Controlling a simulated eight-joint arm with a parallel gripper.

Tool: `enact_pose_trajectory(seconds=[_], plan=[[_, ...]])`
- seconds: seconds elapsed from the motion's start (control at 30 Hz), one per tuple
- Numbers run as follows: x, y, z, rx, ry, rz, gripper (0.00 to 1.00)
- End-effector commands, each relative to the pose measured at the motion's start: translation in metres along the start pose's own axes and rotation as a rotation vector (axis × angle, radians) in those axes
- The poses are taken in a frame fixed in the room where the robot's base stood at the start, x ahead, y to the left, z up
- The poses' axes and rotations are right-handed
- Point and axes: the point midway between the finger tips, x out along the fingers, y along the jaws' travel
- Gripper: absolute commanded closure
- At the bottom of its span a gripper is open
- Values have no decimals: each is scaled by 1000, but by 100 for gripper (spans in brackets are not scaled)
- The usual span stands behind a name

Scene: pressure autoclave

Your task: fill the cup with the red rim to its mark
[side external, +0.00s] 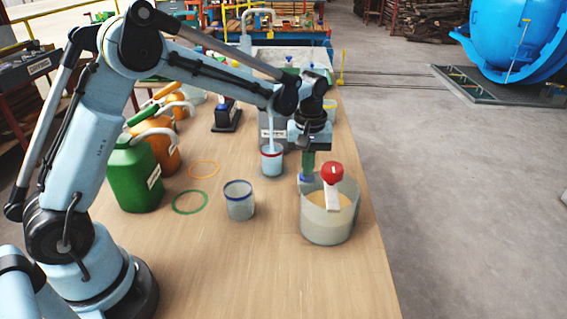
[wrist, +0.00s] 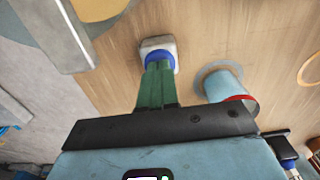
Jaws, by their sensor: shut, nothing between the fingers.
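The cup with the red rim (side external: 271,162) stands upright on the table, left of my gripper. It also shows in the wrist view (wrist: 224,86), at the right. A pale vertical streak stands over its mouth; I cannot tell whether it is a stream or a pipe. Its mark and fill level are too small to read. My gripper (side external: 308,174) points down with its green fingers together and nothing between them. In the wrist view the fingertips (wrist: 157,68) are at a blue-topped grey block (wrist: 158,43) on the table. I cannot tell whether they press on it.
A wide grey tub (side external: 325,228) with a red ball (side external: 332,173) over it stands close in front of my gripper. A blue-rimmed cup (side external: 239,204) stands left of the tub. Green (side external: 133,178) and orange (side external: 163,152) cans stand at left. The front table is clear.

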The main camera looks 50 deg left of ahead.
Motion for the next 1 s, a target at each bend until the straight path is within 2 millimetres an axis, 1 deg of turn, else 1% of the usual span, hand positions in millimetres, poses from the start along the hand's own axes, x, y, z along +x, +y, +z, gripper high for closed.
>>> enact_pose_trajectory(seconds=[0.03,0.07,0.17,0.27,0.6,0.7,0.8,1.0], plan=[[2,1,0,1,2,4,100],[1,1,0,1,2,4,100],[-9,1,0,1,2,4,100],[-27,1,0,1,2,4,100],[-95,0,0,0,1,2,100],[-112,0,0,0,1,1,100],[-125,0,0,0,1,1,100],[-138,0,0,0,1,1,100]])
